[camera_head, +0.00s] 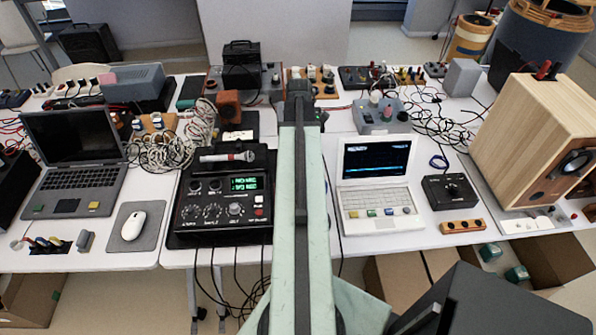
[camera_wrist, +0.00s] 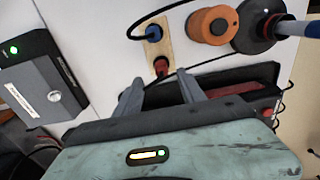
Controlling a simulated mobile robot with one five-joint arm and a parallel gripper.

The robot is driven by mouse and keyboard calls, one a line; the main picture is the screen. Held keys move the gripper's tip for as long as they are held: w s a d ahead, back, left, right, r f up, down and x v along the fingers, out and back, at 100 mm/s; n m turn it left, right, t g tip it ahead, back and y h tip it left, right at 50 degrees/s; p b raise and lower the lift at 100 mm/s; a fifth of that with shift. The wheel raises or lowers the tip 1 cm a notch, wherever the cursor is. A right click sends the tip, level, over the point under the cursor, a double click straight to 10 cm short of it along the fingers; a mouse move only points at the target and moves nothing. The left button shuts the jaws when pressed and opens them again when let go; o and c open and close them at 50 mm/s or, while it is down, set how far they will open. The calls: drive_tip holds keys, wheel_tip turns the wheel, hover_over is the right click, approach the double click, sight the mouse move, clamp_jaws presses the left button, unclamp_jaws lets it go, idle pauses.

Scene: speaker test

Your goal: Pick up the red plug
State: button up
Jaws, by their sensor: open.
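In the wrist view a red plug (camera_wrist: 161,67) sits at the near end of a narrow wooden block (camera_wrist: 156,46), with a dark cable close by. A blue plug (camera_wrist: 153,32) sits at the block's other end. My gripper (camera_wrist: 159,86) is open and empty, its two grey fingers pointing toward the red plug, one to each side of its line. The plug appears just beyond the fingertips; I cannot tell the height gap. In the head view my gripper (camera_head: 299,92) is at the back of the table, and my arm hides what lies behind it.
An orange round part (camera_wrist: 210,25) and a dark round-based thing (camera_wrist: 258,28) stand right of the block. A grey box (camera_wrist: 47,88) stands left. The head view shows a laptop (camera_head: 75,151), a black meter box (camera_head: 222,208), a white laptop (camera_head: 377,181) and a wooden speaker (camera_head: 520,135).

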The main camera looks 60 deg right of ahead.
wheel_tip(320, 180, down, 7)
drive_tip(key=b, duration=0.5)
drive_tip(key=shift+a+r+b, duration=0.1)
drive_tip(key=shift+a+b, duration=0.05)
drive_tip(key=shift+b, duration=0.2)
drive_tip(key=shift+r, duration=0.2)
clamp_jaws()
